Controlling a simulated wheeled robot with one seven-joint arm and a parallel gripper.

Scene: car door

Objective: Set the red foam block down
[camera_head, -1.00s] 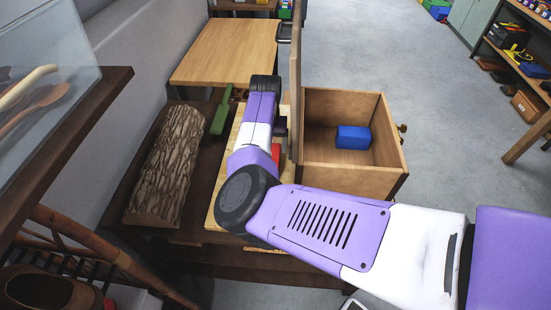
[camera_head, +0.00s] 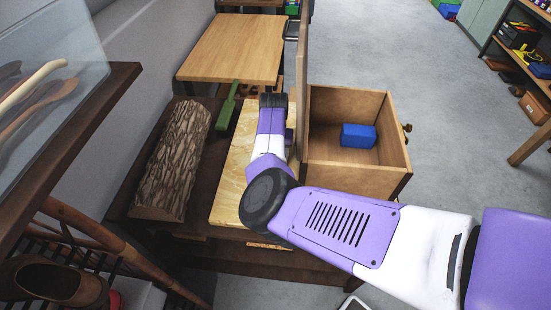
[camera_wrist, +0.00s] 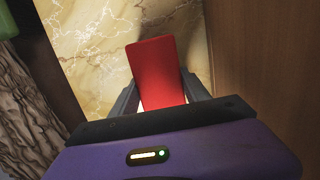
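The red foam block (camera_wrist: 153,58) is between the two fingers of my gripper (camera_wrist: 159,80) in the wrist view. The fingers lie close along both its sides and look shut on it. Behind it is a yellowish marbled board (camera_wrist: 90,38); I cannot tell whether the block touches it. In the head view my arm hides the block and the fingertips, over the right part of the board (camera_head: 232,185).
A bark-covered log (camera_head: 172,165) and a green object (camera_head: 226,108) lie left of the board. An open wooden box (camera_head: 355,176) holding a blue block (camera_head: 358,136) stands right, with its upright door panel (camera_head: 302,85) beside my arm.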

